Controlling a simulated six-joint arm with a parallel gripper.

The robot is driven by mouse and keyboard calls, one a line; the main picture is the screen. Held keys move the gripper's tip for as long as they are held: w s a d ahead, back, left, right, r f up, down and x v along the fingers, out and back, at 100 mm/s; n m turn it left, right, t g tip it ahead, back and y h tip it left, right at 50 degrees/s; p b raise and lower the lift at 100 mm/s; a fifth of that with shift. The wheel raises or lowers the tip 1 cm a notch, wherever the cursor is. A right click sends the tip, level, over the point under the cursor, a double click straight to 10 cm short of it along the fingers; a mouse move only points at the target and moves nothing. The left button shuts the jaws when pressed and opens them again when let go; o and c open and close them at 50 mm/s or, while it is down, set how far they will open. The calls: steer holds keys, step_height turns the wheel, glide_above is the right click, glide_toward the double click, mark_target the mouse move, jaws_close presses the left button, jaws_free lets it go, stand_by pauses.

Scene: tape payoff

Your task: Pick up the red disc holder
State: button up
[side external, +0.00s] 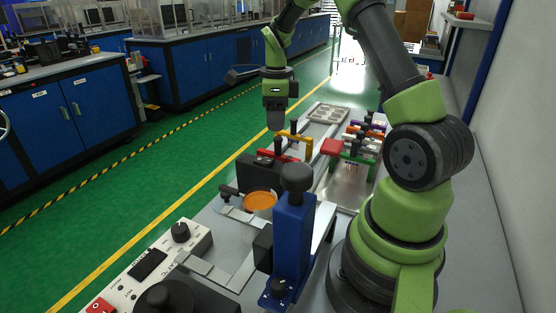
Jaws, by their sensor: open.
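My gripper (275,122) points straight down from the green and black arm, near the middle of the side external view. Its fingers are dark and small here; nothing shows between them. Just below it is a low red piece (268,155) on a black block, beside a yellow bracket-shaped piece (296,138). A red block (331,147) shows to the right, at the near left end of a rack of coloured holders. I cannot tell for sure which red piece is the red disc holder. My gripper appears above the low red piece, apart from it.
The rack on the right has several white, purple, orange and green holders (360,143). An orange disc (260,201) lies in front of the black block (262,175). A blue upright post (293,235) stands nearer. A grey tray (327,113) lies behind.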

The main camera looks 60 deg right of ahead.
mark_target(278, 138)
step_height(278, 138, down, 7)
steer(key=shift+s+f, duration=0.15)
stand_by(0.4)
jaws_close()
